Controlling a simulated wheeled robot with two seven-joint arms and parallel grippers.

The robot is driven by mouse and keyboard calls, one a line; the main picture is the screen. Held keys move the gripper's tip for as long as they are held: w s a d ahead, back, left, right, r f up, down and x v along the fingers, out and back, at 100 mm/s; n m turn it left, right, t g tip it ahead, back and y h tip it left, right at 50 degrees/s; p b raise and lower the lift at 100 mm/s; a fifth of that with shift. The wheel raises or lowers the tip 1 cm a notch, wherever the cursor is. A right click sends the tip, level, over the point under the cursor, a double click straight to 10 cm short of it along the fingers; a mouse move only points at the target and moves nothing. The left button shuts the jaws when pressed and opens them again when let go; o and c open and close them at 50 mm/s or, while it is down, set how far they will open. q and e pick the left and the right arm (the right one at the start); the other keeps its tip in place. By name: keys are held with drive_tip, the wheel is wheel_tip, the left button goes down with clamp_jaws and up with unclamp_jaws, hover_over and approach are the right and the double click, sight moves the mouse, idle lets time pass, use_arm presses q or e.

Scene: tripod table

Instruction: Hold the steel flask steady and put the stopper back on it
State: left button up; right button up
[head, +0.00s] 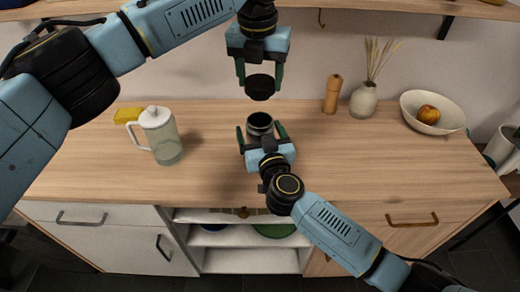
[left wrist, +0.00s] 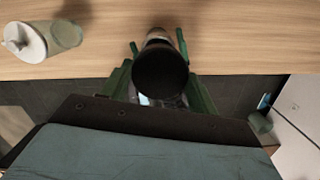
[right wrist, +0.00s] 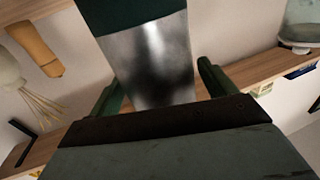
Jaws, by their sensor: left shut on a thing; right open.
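The steel flask (head: 260,121) stands upright on the wooden counter with its dark mouth uncovered. In the left wrist view the stopper (left wrist: 160,74) covers part of the flask.
A glass jug with a white lid (head: 162,136) and a yellow sponge (head: 128,115) are at left. A wooden mill (head: 333,94), a vase with dry stems (head: 363,101) and a bowl (head: 450,118) with fruit are at back right. The counter (head: 380,160) around the flask is clear.

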sight(260, 97)
drive_tip(key=c, duration=1.4)
use_arm(q)
drive_tip(key=shift+f, duration=2.5)
use_arm(e)
drive_tip(key=shift+c, duration=0.3)
use_arm(q)
drive_tip(key=shift+f, duration=0.1)
drive_tip(key=shift+f, duration=0.8)
drive_tip(key=shift+f, duration=0.6)
use_arm(e)
clamp_jaws()
use_arm(q)
drive_tip(key=shift+d+m+h, duration=0.1)
drive_tip(key=shift+m+h, duration=0.2)
drive_tip(key=shift+m, duration=3)
